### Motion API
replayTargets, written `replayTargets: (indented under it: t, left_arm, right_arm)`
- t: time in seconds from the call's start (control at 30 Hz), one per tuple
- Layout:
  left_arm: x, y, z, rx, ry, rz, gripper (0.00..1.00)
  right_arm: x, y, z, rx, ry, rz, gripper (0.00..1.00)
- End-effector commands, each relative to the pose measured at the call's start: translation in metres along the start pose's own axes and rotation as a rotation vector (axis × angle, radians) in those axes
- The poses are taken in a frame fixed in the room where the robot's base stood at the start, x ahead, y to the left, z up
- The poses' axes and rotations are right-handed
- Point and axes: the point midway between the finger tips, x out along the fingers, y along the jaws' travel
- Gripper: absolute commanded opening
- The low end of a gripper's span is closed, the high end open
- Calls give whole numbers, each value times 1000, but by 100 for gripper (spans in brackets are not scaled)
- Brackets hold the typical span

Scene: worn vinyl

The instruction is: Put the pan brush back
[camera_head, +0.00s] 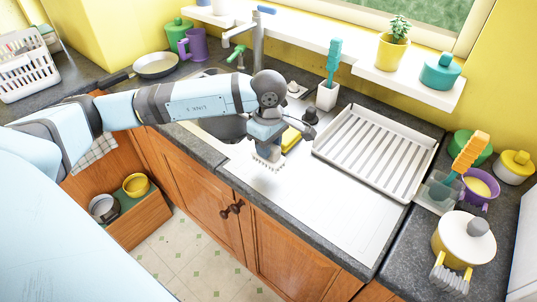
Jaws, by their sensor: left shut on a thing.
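My left gripper (268,136) reaches in from the left over the sink counter. It is shut on a brush, taken as the pan brush (268,161), whose pale bristles point down over the front of the white drainboard. The gripper hides its upper part. I cannot tell whether the bristles touch the board. A teal-handled brush (334,60) stands upright in a white holder (327,96) behind the sink. An orange-handled utensil (470,150) leans in a clear container (438,192) at the right. My right gripper is not in view.
A white dish rack (375,150) lies right of the gripper, and a yellow sponge (291,139) just behind it. The tap (258,45) rises behind the sink. The front drainboard (340,215) is clear.

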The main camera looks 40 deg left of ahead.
Motion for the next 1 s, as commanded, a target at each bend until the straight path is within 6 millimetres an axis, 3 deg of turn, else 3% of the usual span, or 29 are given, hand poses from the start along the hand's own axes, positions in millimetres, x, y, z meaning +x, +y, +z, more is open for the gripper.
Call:
replayTargets:
  t: [0.23,0.63,0.67,0.73,1.0]
  left_arm:
    - [35,-1,0,-1,0,-4,5]
    - [44,0,0,0,0,-1,5]
    - [41,0,0,0,0,-1,40]
    - [41,0,0,0,0,-1,56]
    - [40,0,0,0,0,-1,59]
  right_arm:
    - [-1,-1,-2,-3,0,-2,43]
    - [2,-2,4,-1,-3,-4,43]
    - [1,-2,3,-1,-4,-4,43]
    - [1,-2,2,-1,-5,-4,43]
    - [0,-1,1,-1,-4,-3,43]
